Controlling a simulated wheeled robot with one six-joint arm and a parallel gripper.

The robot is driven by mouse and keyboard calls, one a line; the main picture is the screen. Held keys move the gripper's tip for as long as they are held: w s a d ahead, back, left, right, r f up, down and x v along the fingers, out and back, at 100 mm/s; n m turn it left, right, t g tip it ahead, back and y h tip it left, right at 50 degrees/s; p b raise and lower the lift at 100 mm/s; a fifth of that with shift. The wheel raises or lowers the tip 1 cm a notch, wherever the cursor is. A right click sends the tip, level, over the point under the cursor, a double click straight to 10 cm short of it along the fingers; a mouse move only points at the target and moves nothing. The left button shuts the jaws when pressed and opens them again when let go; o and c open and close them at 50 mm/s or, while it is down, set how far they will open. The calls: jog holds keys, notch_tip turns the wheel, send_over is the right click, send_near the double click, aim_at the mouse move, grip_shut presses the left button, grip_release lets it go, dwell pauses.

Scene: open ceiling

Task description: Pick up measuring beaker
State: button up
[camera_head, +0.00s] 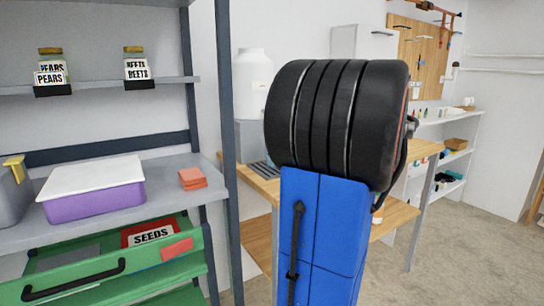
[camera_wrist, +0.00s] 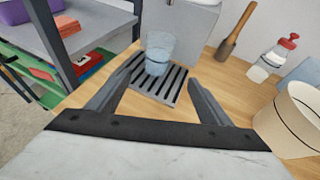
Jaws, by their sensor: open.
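A clear bluish measuring beaker (camera_wrist: 160,47) stands upright on a dark slatted rack (camera_wrist: 169,88) on the wooden worktop in the wrist view. My gripper (camera_wrist: 164,72) is open and empty, its two fingers spread wide. The beaker shows in the gap between the fingertips and a little beyond them. I cannot tell how far it is from the tips or whether either finger touches it. In the head view the beaker and the gripper cannot be made out; part of the slatted rack (camera_head: 262,168) shows on the worktop.
On the worktop's right stand a cream container (camera_wrist: 287,122), a red-capped bottle (camera_wrist: 272,58) and a wooden pestle-like tool (camera_wrist: 235,32). A grey shelf unit (camera_head: 229,120) is at left, holding a white-lidded purple box (camera_head: 93,203). Bare wood (camera_wrist: 245,85) lies right of the rack.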

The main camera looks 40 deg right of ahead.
jog(key=x, duration=1.1)
jog(key=shift+w+a+f, duration=0.1)
jog(key=shift+w+f, duration=0.05)
jog(key=shift+a+x, duration=0.1)
jog(key=shift+x, duration=1.2)
jog(key=shift+a+x, duration=0.15)
jog(key=shift+x, duration=1.15)
jog(key=c, duration=1.3)
jog(key=shift+r, duration=0.25)
